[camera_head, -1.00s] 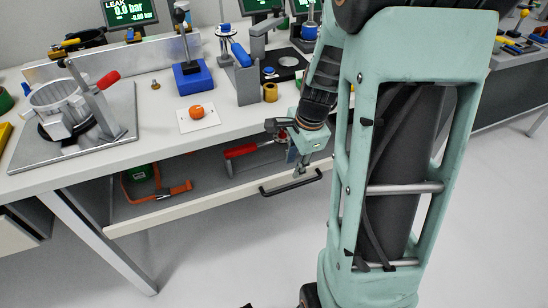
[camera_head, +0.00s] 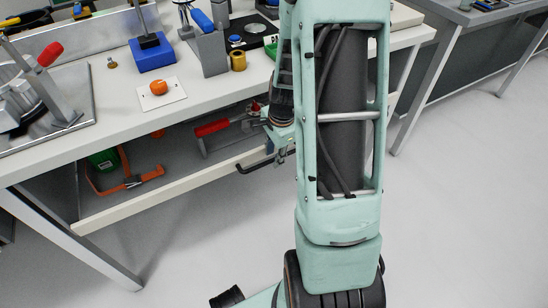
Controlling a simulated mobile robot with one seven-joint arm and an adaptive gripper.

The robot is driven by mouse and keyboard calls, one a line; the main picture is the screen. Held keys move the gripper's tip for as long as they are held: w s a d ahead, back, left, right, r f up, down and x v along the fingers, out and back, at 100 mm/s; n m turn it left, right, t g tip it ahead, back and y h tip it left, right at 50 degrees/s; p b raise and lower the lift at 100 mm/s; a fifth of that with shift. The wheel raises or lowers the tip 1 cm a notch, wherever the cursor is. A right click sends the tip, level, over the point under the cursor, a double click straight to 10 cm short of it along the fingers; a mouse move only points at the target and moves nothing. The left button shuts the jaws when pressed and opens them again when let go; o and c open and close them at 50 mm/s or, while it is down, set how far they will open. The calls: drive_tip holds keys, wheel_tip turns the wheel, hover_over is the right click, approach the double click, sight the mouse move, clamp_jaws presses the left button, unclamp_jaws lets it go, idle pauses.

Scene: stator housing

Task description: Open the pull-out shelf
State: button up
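The pull-out shelf (camera_head: 165,194) is under the workbench in the head view. Its pale front stands out from below the bench top, and its dark interior is visible from above, so it is at least partly open. A dark bar handle (camera_head: 248,166) is on its front, and its right end is hidden by my arm. My gripper (camera_head: 280,157) is at the right part of the handle, pointing down. My arm covers much of it, and I cannot tell whether its fingers are closed around the bar.
The shelf holds a red-handled clamp (camera_head: 212,128), an orange tool (camera_head: 125,184) and a green item (camera_head: 103,159). The bench top (camera_head: 115,115) bears a blue-based fixture (camera_head: 152,55) and an orange knob (camera_head: 158,87). A bench leg (camera_head: 75,240) stands at left. The floor in front is clear.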

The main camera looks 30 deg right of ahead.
drive_tip(key=shift+f, duration=0.25)
clamp_jaws()
idle(0.4)
